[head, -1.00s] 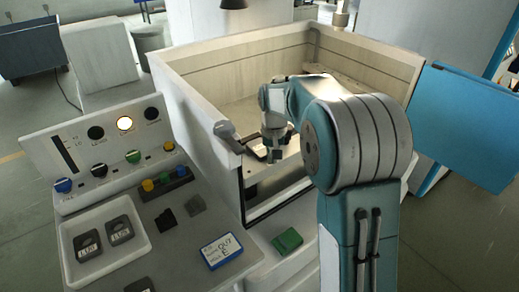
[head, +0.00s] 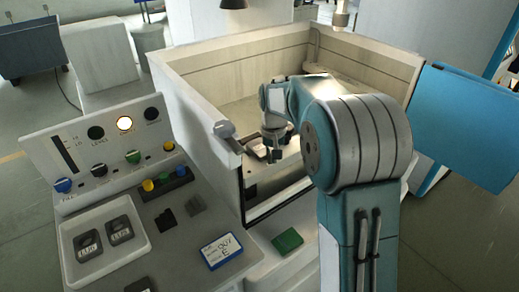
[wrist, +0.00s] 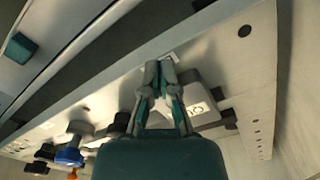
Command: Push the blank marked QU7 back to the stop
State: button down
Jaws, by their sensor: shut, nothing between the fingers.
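My gripper (wrist: 158,70) is shut and empty, pointing down into the open machine tank. In the head view my gripper (head: 273,152) is low over the work area, and the arm hides much of what is there. I cannot make out the stop for certain.
A green block (head: 287,241) lies on the front ledge. The tank wall (head: 200,120) rises at left. A control desk holds a tray (head: 72,262) with two dark pieces and a blue-edged card (head: 221,251).

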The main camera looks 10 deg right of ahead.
jog(key=shift+w+a, duration=0.2)
jog(key=shift+w, duration=0.3)
jog(key=shift+w+a, duration=0.15)
jog(key=shift+w, duration=0.3)
jog(key=shift+s, duration=0.1)
jog(key=shift+s+d, duration=0.25)
jog(key=shift+s, duration=0.35)
jog(key=shift+r, duration=3.55)
